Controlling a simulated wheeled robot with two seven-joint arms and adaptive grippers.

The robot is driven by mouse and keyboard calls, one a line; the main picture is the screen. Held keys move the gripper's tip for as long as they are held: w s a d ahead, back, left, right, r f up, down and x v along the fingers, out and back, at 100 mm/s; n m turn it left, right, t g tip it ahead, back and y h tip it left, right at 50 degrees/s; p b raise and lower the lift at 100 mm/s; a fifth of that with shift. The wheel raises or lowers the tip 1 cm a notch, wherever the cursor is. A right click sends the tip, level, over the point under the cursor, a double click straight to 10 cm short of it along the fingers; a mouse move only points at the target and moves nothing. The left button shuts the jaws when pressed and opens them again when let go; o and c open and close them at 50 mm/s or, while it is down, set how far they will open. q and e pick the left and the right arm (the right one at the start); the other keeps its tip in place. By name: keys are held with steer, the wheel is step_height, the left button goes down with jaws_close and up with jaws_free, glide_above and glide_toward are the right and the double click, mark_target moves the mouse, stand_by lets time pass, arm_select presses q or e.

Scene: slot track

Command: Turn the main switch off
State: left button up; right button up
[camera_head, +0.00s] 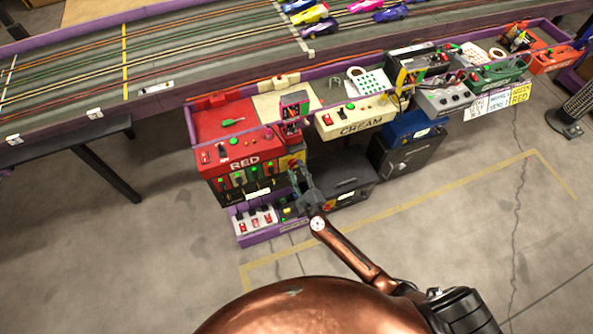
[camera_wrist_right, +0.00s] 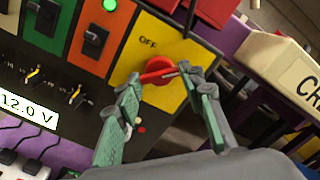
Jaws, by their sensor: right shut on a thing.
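The main switch (camera_wrist_right: 158,96) is a round red knob with a red bar handle on a yellow panel (camera_wrist_right: 122,72). The word OFF is printed above it in the right wrist view. The handle lies nearly level in that view. My right gripper (camera_wrist_right: 161,75) has one greenish finger at each end of the handle and is shut on it. In the head view my right gripper (camera_head: 298,176) is at the right side of the red control station (camera_head: 238,163), hiding the switch. My left gripper is not in view.
A panel with a 12.0 V display (camera_wrist_right: 28,108) and black rocker switches is left of the yellow panel. The cream station (camera_head: 352,118) stands to the right. A dark box (camera_head: 345,187) is beside my gripper. The track table (camera_head: 200,60) runs behind; the floor in front is clear.

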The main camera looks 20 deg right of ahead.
steer(key=c, duration=0.4)
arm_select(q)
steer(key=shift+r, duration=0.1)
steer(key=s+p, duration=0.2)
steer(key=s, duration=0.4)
arm_select(e)
steer(key=n, duration=0.4)
steer(key=shift+r, duration=0.15)
steer(key=shift+n+p, duration=0.55)
steer(key=shift+n, duration=0.55)
steer(key=n+p, duration=0.1)
steer(key=n, duration=0.3)
steer(key=shift+n, duration=0.3)
steer(key=n+p, duration=0.1)
steer(key=n, duration=0.2)
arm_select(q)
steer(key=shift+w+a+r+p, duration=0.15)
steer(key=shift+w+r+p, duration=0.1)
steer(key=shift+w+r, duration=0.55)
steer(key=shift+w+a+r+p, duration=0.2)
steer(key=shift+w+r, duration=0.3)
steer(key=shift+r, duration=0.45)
arm_select(e)
steer(key=shift+n, duration=2)
